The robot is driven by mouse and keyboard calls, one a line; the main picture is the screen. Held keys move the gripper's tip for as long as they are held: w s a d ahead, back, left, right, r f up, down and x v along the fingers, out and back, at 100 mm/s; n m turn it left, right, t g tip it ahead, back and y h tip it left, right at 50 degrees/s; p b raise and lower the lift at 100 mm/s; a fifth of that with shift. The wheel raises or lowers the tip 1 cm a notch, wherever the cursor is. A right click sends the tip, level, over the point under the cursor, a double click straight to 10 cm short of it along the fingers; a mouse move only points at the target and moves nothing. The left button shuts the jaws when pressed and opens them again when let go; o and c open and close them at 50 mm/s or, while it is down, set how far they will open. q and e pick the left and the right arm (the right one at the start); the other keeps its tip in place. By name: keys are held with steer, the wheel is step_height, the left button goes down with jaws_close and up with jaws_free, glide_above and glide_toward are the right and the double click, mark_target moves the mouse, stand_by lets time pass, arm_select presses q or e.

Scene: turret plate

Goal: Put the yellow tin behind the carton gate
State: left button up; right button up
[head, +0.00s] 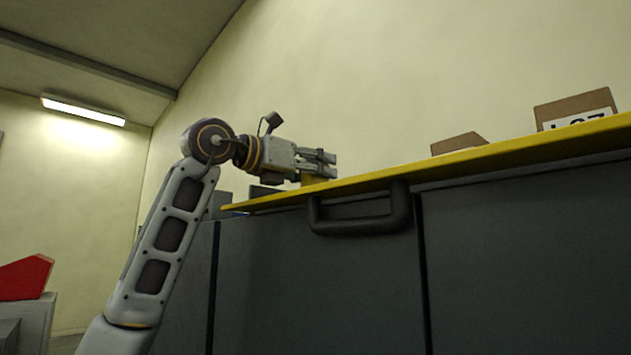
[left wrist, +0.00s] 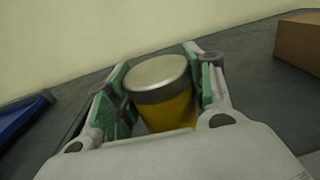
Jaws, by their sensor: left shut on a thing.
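The yellow tin (left wrist: 165,97), with a grey metal lid, stands between the fingers of my left gripper (left wrist: 163,82) in the left wrist view. My left gripper (head: 326,164) is shut on it at the left part of the cabinet top in the head view. There the tin (head: 313,179) shows only as a small yellow patch below the fingers. Two brown cartons stand further right, a low one (head: 459,144) and a taller one (head: 574,107) with a white label. One carton (left wrist: 299,42) shows at the right of the left wrist view. My right gripper is not in view.
The dark grey cabinet (head: 320,285) has a yellow front edge (head: 520,152) and a dark handle (head: 362,226). A blue object (left wrist: 22,117) lies left of my gripper. A red object (head: 25,277) stands at the far left. Grey top shows between tin and carton.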

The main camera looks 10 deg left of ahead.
arm_select(q)
steer(key=shift+f, duration=1.25)
steer(key=shift+f, duration=0.1)
steer(key=o, duration=1.3)
steer(key=shift+s+a, duration=0.3)
steer(key=shift+s, duration=0.15)
steer(key=b+v, duration=0.3)
steer(key=v, duration=0.6)
steer(key=shift+s+a+b, duration=0.25)
steer(key=shift+s+b, duration=0.05)
steer(key=shift+b, duration=0.1)
steer(key=shift+s+a, duration=0.4)
steer(key=shift+s, duration=0.1)
